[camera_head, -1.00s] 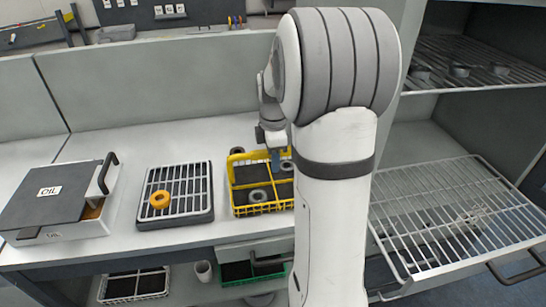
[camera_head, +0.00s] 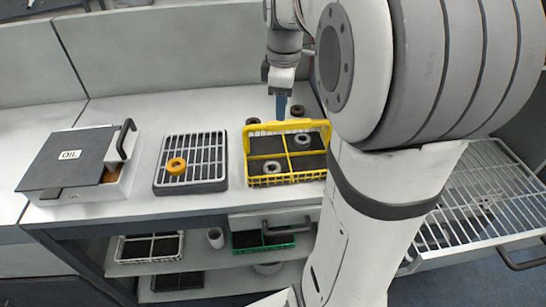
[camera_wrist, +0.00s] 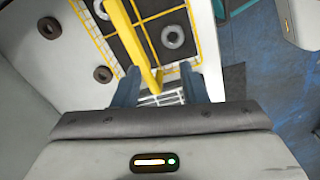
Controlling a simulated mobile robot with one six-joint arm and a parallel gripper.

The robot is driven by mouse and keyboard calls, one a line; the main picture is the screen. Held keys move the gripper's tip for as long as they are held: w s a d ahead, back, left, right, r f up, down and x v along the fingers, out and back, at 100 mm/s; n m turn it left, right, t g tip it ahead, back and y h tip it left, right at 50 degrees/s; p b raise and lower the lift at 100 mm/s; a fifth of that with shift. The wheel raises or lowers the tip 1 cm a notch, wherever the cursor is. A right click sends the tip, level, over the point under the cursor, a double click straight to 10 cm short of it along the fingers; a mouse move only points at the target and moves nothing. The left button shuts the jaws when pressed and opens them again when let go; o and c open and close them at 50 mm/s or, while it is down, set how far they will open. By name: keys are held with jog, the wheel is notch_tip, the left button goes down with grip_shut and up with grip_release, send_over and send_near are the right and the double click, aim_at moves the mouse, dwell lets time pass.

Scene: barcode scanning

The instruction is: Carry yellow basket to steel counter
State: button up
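The yellow basket (camera_head: 247,165) stands on a pale grey counter (camera_head: 120,205), its wire sides around dark compartments. Two grey rings (camera_head: 300,139) (camera_head: 272,166) lie inside it. No other counter is clearly recognisable as steel.
Dark rings (camera_head: 252,122) lie behind the basket. A wire shelf (camera_head: 485,195) juts out at the right. A low back panel borders the counter.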

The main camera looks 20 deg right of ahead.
jog(key=s+a+f+m+t, duration=0.1)
jog(key=s+a+f+m, duration=0.2)
jog(key=s+a+m, duration=0.2)
jog(key=s+a+f+m+t, duration=0.1)
jog(key=s+a+f+m, duration=0.3)
jog(key=s, duration=0.6)
jog(key=a+m, duration=0.1)
jog(key=m, duration=0.1)
jog(key=shift+s+a+m, duration=0.2)
jog(key=shift+s+m, duration=0.1)
jog(key=shift+s, duration=0.05)
jog(key=shift+s, duration=0.1)
